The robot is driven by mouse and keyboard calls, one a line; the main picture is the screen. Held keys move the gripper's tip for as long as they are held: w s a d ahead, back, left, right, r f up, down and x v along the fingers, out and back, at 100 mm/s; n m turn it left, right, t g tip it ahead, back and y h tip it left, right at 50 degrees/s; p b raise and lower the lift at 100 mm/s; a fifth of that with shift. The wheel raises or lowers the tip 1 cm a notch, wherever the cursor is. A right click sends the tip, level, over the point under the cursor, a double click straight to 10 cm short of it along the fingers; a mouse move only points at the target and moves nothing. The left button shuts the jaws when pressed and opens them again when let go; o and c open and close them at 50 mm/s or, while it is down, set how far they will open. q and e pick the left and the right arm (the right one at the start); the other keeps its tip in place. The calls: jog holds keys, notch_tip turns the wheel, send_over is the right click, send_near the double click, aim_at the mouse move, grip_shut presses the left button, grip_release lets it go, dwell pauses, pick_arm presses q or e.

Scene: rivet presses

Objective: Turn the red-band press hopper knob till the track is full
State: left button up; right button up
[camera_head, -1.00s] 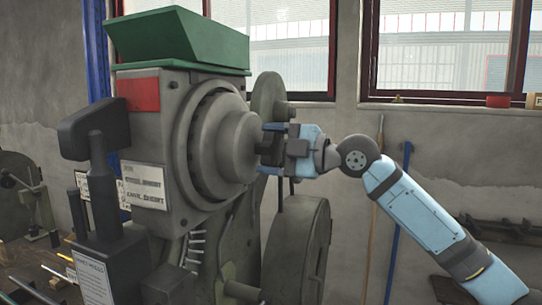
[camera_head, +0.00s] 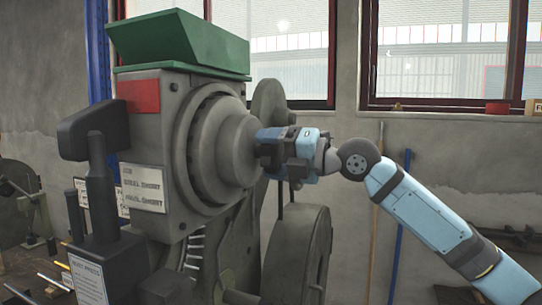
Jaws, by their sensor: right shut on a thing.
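The press (camera_head: 150,195) with a red band (camera_head: 139,95) stands at the left, with a green hopper (camera_head: 180,40) on top. A large round stepped grey part (camera_head: 222,150) sticks out of its right side. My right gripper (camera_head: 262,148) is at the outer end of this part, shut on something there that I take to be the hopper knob. The knob itself is hidden by the fingers and the round part. The track and how full it is cannot be made out. My left gripper is not in view.
A grey flywheel (camera_head: 298,255) stands below my right gripper, and a smaller wheel (camera_head: 270,92) is behind it. A dark lever-like part (camera_head: 93,135) rises in front of the press. A blue pole (camera_head: 402,225) leans on the wall at right.

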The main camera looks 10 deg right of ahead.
jog(key=shift+n, duration=0.4)
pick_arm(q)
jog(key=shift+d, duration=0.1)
pick_arm(e)
jog(key=o, duration=0.9)
jog(key=shift+o, duration=0.2)
jog(key=shift+d, duration=0.1)
pick_arm(q)
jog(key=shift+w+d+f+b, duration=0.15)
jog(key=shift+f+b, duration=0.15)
jog(key=shift+b, duration=0.55)
pick_arm(e)
jog(key=v, duration=1.3)
jog(key=shift+s+d, duration=0.25)
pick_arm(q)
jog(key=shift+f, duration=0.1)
